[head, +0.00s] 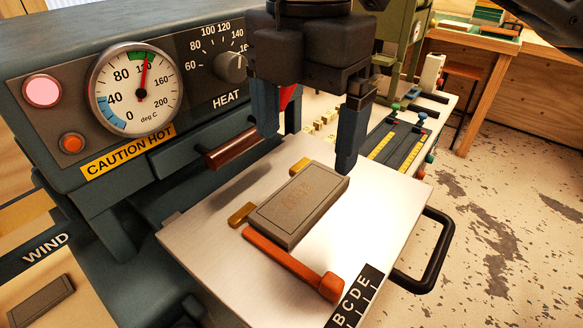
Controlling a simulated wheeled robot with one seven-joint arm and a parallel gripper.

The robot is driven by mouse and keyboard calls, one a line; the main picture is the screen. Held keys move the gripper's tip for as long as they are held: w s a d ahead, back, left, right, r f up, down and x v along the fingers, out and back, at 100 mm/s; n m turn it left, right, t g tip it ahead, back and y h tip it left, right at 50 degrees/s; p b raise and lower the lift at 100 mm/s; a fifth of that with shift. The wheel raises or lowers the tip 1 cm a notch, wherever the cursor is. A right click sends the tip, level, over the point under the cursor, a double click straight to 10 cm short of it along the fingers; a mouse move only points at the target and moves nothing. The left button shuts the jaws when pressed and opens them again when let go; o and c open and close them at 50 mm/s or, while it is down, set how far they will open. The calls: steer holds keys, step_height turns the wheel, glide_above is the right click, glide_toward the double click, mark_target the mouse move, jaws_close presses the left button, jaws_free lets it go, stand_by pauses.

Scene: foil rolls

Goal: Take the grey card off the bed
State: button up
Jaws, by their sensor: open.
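The grey card (297,204) is a thick flat block with faint markings on its top. It lies on the pale metal bed (205,240). My gripper (308,150) is open and empty, pointing down above the card's far end. Its right finger is close to the card's far right corner; I cannot tell whether it touches. Its left finger is over the far side of the bed. A brass stop (240,214) sits at the card's left edge, and another brass piece (300,166) is at its far end.
An orange-red bar (290,262) lies along the card's near side. A black handle (436,250) sticks out at the bed's right. The machine front with dial (136,90) and caution label stands behind left. Another grey block (40,300) lies at lower left.

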mark_target(303, 195)
steer(key=shift+f+p, duration=0.5)
steer(key=shift+f, duration=3.35)
steer(key=shift+c, duration=0.4)
steer(key=c, duration=1.1)
